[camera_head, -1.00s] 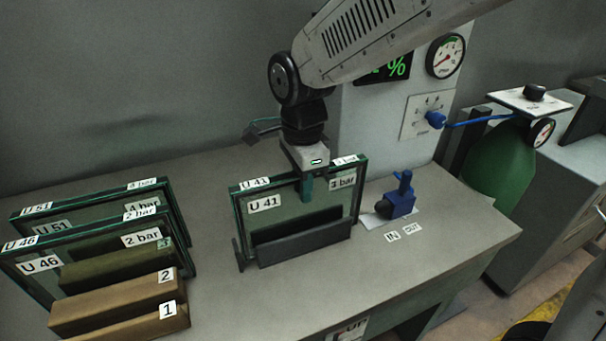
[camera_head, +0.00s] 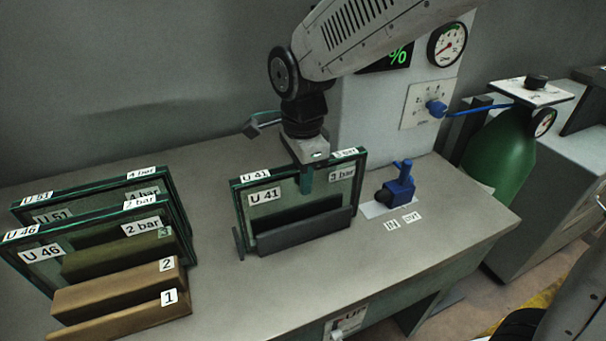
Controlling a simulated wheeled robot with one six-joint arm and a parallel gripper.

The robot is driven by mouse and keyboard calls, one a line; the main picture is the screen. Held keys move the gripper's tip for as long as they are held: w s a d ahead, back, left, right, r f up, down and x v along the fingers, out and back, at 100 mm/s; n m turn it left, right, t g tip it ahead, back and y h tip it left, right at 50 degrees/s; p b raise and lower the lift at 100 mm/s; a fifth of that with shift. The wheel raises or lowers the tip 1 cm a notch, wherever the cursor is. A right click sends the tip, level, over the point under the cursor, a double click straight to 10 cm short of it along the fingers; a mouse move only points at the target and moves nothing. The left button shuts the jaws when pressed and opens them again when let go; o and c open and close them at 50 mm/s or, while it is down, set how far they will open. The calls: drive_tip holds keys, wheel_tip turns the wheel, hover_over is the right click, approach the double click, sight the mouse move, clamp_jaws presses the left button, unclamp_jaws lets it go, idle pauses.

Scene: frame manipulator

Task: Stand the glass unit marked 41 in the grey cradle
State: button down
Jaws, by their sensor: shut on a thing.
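The glass unit marked U 41 (camera_head: 318,185) stands upright on the bench, with a 3 bar label at its top right. It is at the grey cradle (camera_head: 305,231), whose dark front bar crosses the lower part of the pane. I cannot tell whether its bottom edge rests fully on the cradle. My gripper (camera_head: 306,180) comes down from above and is shut on the top edge of unit 41, near its middle. The far finger is hidden behind the unit.
Glass units U 46 (camera_head: 99,229) and U 51 (camera_head: 110,196) stand at left behind wooden blocks marked 1 (camera_head: 125,322) and 2 (camera_head: 115,290). A blue valve (camera_head: 400,186) sits right of the cradle. A grey panel with a gauge (camera_head: 447,45) rises behind. A green cylinder (camera_head: 502,155) stands at right.

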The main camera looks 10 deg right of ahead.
drive_tip(key=c, duration=1.2)
unclamp_jaws()
wheel_tip(320, 180, up, 6)
drive_tip(key=shift+r, duration=0.2)
drive_tip(key=shift+d+r, duration=0.15)
drive_tip(key=shift+r, duration=0.55)
drive_tip(key=s+d+n+t, duration=0.1)
drive_tip(key=s+d+n, duration=1.3)
drive_tip(key=s+d, duration=0.5)
drive_tip(key=shift+s+d+n, duration=0.25)
drive_tip(key=shift+d+n, duration=0.15)
drive_tip(key=shift+d, duration=0.4)
